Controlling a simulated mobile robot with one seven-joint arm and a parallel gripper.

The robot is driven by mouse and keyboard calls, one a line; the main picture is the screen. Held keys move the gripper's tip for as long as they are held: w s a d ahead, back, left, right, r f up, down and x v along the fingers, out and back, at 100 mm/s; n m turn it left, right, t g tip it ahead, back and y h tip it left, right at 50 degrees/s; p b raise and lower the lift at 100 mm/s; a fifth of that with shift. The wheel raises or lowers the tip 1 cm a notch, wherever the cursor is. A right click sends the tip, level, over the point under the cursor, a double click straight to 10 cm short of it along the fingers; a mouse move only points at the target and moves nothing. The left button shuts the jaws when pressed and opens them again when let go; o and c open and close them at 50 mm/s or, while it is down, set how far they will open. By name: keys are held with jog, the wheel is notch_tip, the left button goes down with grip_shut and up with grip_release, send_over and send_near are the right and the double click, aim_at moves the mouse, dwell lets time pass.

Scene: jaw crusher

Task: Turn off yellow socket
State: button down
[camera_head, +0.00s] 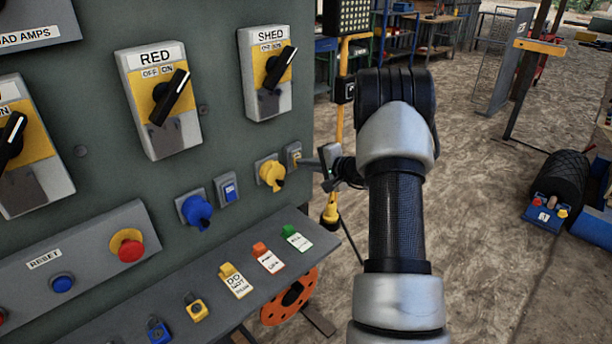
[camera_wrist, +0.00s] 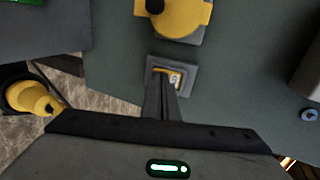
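The yellow socket (camera_head: 271,175) is on the green panel, right of the blue socket; it shows at the top of the wrist view (camera_wrist: 180,18). Beside it is a small grey-framed switch (camera_head: 293,155) with a yellow inside; it also shows in the wrist view (camera_wrist: 172,77). My gripper (camera_head: 304,162) reaches in from the right at this switch. In the wrist view its fingers (camera_wrist: 164,92) are together with nothing seen between them, and their tips overlap the switch's lower edge. I cannot tell whether they touch it. The fingers hide part of the switch.
The blue socket (camera_head: 196,211) has its own blue switch (camera_head: 228,190) beside it. RED (camera_head: 160,100) and SHED (camera_head: 268,72) rotary switches are above.

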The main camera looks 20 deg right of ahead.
jog(key=shift+w+a+b, duration=0.15)
jog(key=shift+w+b, duration=0.05)
jog(key=shift+b, duration=0.15)
jog(key=shift+w+a+r+t, duration=0.1)
jog(key=shift+w+r+t, duration=0.05)
jog(key=shift+r, duration=0.3)
jog(key=shift+w+a+r+t, duration=0.1)
jog(key=shift+r+t, duration=0.05)
jog(key=shift+r, duration=0.3)
